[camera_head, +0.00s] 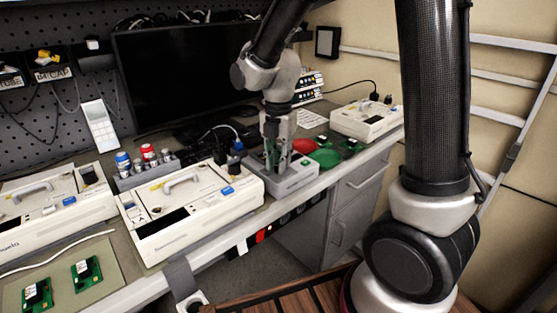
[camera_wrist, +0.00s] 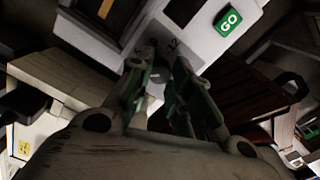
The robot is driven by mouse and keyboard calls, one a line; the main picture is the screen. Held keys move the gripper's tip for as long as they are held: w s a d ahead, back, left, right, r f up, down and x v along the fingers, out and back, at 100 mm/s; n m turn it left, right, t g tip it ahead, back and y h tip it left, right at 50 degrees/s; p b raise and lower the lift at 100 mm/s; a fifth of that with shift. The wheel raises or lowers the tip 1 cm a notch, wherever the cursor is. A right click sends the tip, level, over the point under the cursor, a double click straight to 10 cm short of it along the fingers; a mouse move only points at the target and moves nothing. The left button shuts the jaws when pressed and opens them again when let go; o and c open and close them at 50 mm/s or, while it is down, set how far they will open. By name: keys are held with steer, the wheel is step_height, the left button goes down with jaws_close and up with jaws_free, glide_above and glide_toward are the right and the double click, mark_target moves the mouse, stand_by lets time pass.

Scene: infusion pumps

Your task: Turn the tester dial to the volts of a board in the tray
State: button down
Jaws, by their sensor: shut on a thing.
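The tester (camera_head: 298,181) is a light grey box at the bench's front edge, between two white pumps. In the wrist view the tester (camera_wrist: 196,40) shows a green GO button (camera_wrist: 229,20) and the number 12. My gripper (camera_head: 276,163) points down over the tester, its fingers closed in around the dial. In the wrist view my gripper (camera_wrist: 160,85) has green-lined fingers around the small grey dial (camera_wrist: 156,76), which is mostly hidden. Two green boards, one (camera_head: 87,273) and another (camera_head: 37,294), lie on a flat tan tray (camera_head: 105,262) at lower left.
A white pump (camera_head: 190,215) stands close left of the tester, with another pump (camera_head: 50,212) farther left. A red dish (camera_head: 305,147) and a green dish (camera_head: 325,158) lie to the right, before a third pump (camera_head: 366,119). A dark monitor (camera_head: 180,75) stands behind.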

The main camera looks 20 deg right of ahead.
steer(key=c, duration=1.4)
jaws_free()
steer(key=shift+r, duration=3.5)
